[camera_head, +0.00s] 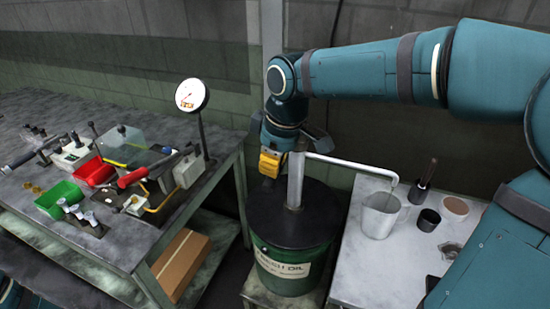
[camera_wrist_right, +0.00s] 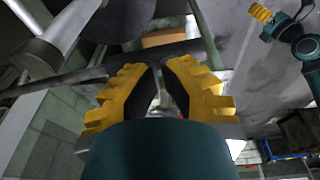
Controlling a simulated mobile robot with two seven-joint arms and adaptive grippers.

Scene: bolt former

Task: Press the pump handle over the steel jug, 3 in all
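The steel jug (camera_head: 381,215) stands upright on the pale table at right, under the tip of the pump's spout (camera_head: 350,164). The pump's steel tube (camera_head: 295,180) rises from the dark lid of a green oil drum (camera_head: 290,266). My right gripper (camera_head: 269,165) is just left of the tube's top. In the wrist view, its yellow fingers (camera_wrist_right: 158,68) are close together at a dark bar (camera_wrist_right: 75,78), apparently the pump handle. I cannot tell if they grip it. The handle is mostly hidden in the head view. My left gripper (camera_wrist_right: 262,13) shows small, away from the pump.
A dark cup (camera_head: 429,220), a round tan-topped item (camera_head: 455,206) and a dark-handled tool (camera_head: 424,183) are near the jug. The left workbench (camera_head: 125,245) carries a gauge (camera_head: 192,95), a green bin (camera_head: 58,196) and a red bin (camera_head: 95,171). A cardboard box (camera_head: 182,262) sits below.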

